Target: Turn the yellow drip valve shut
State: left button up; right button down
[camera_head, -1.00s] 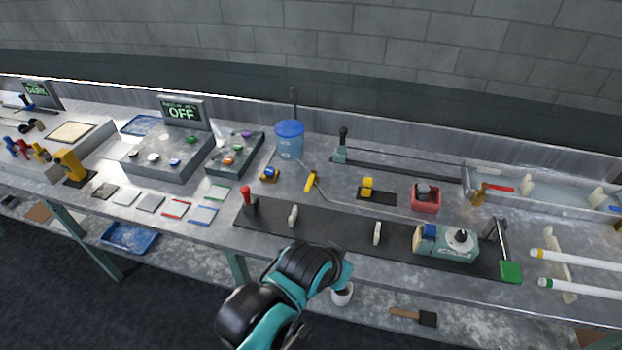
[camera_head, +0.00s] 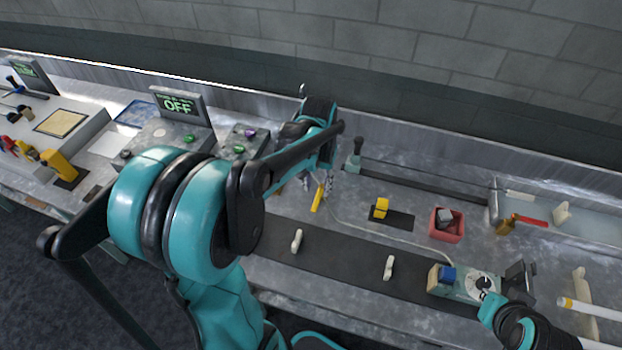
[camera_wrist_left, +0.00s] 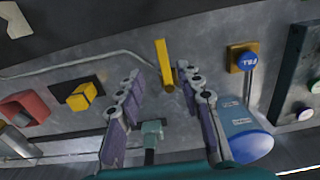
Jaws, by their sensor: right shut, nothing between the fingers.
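The yellow drip valve (camera_head: 317,198) is a thin yellow lever on the bench, on the line of a pale tube. In the left wrist view the yellow lever (camera_wrist_left: 164,60) lies just beyond and between my fingertips, nearer the right finger; contact cannot be told. My left gripper (camera_head: 318,184) points down over the valve from behind. In the left wrist view its fingers (camera_wrist_left: 163,82) are spread, with nothing held. My right gripper (camera_head: 488,304) is at the lower right by the dial machine; its fingers are hard to make out.
A yellow block (camera_head: 380,207) on a black plate and a red box (camera_head: 447,227) stand to the right. White posts stand on the dark strip in front.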

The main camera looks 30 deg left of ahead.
aim_at(315, 204)
pick_arm(q)
jog(key=shift+w+a+f, duration=0.2)
jog(key=shift+a, duration=0.1)
jog(key=shift+s+f, duration=0.1)
jog(key=shift+f, duration=0.3)
notch_tip(315, 204, down, 7)
jog(key=shift+s+d+r+b, duration=0.1)
jog(key=shift+r+b, duration=0.1)
jog(key=shift+b, duration=1.05)
grip_shut()
